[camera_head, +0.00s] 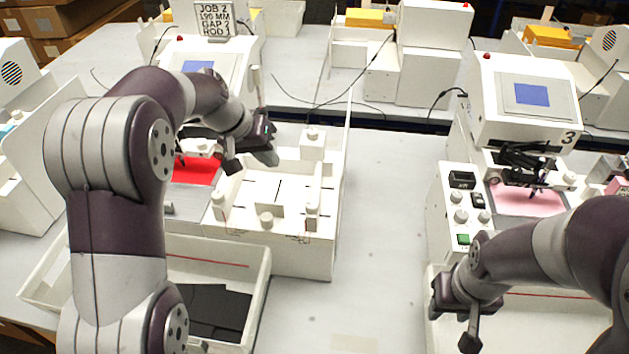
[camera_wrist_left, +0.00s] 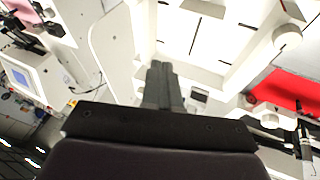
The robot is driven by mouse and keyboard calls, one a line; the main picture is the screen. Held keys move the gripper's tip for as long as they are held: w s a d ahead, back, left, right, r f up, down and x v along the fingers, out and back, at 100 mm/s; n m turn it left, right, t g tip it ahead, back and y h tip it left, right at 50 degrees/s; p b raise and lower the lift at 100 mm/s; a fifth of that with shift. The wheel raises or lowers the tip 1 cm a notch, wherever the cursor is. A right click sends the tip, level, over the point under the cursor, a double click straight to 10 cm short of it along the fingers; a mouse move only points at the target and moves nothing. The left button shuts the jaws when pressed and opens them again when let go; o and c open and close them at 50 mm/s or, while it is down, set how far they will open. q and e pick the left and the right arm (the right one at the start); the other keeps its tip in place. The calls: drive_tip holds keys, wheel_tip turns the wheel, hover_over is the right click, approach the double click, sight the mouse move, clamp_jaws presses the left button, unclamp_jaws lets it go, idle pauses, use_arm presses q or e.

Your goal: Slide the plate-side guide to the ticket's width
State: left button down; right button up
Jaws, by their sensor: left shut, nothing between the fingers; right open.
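The ticket (camera_head: 214,17) is a white card at the back left that reads JOB 2, 190 MM, GAP 2, ROD 1. A white open-topped fixture (camera_head: 318,262) stands in front of the left plotter, with several knobbed white blocks and dark slots. A knob (camera_head: 266,218) stands near its front and another (camera_head: 312,135) at its back. I cannot tell which part is the plate-side guide. My left gripper (camera_head: 270,159) is above the fixture's back left, shut and empty. Its fingers also show in the left wrist view (camera_wrist_left: 162,84). My right gripper (camera_head: 453,323) is open and empty at the lower right.
A red sheet (camera_head: 197,172) lies left of the fixture. A bin (camera_head: 262,268) with black plates stands in front. Plotter 3 (camera_head: 525,95) with a pink sheet and a button panel (camera_head: 457,207) is at the right. The table between them (camera_head: 385,200) is clear.

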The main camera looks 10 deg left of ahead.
sight(316, 195)
use_arm(q)
drive_tip(key=p+x, duration=0.1)
drive_tip(key=x, duration=0.2)
drive_tip(key=p+x, duration=0.1)
drive_tip(key=x, duration=0.3)
drive_tip(key=d+p+x, duration=0.1)
drive_tip(key=x, duration=0.2)
drive_tip(key=shift+s, duration=0.3)
drive_tip(key=shift+s+d+f, duration=0.15)
drive_tip(key=shift+d+f, duration=0.1)
drive_tip(key=shift+d, duration=0.05)
drive_tip(key=shift+d+f, duration=0.2)
drive_tip(key=shift+d, duration=0.1)
drive_tip(key=shift+w+d+f, duration=0.2)
drive_tip(key=shift+d+f, duration=0.05)
drive_tip(key=shift+d, duration=0.1)
drive_tip(key=shift+a, duration=0.1)
use_arm(e)
drive_tip(key=r, duration=0.3)
drive_tip(key=shift+s+a+r, duration=0.15)
drive_tip(key=shift+a+r, duration=0.1)
drive_tip(key=shift+r, duration=0.05)
